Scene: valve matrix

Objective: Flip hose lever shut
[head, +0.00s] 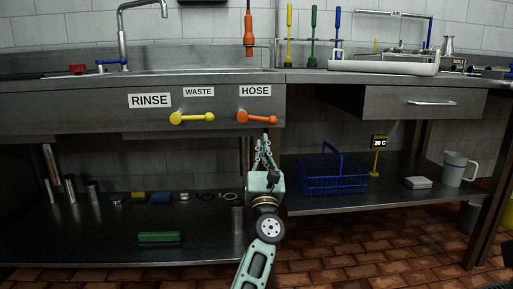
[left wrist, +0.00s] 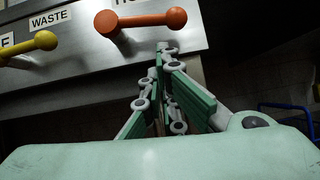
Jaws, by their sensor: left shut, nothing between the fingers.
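The orange hose lever (head: 257,117) is on the steel front panel under the HOSE label (head: 255,90). It lies about horizontal, with its round knob at the right end. In the left wrist view the orange hose lever (left wrist: 142,22) is at the top, its knob at the right. My left gripper (head: 265,139) is shut and empty, pointing up just below the knob end. In the left wrist view my left gripper (left wrist: 165,50) is below the lever's arm and knob; I cannot tell whether it touches. My right gripper is not in view.
A yellow lever (head: 192,118) under the WASTE label (head: 199,92) sits left of the hose lever, also horizontal. A drawer (head: 411,102) is at the right. A blue basket (head: 332,183) stands on the lower shelf. An orange hose handle (head: 249,35) hangs above the counter.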

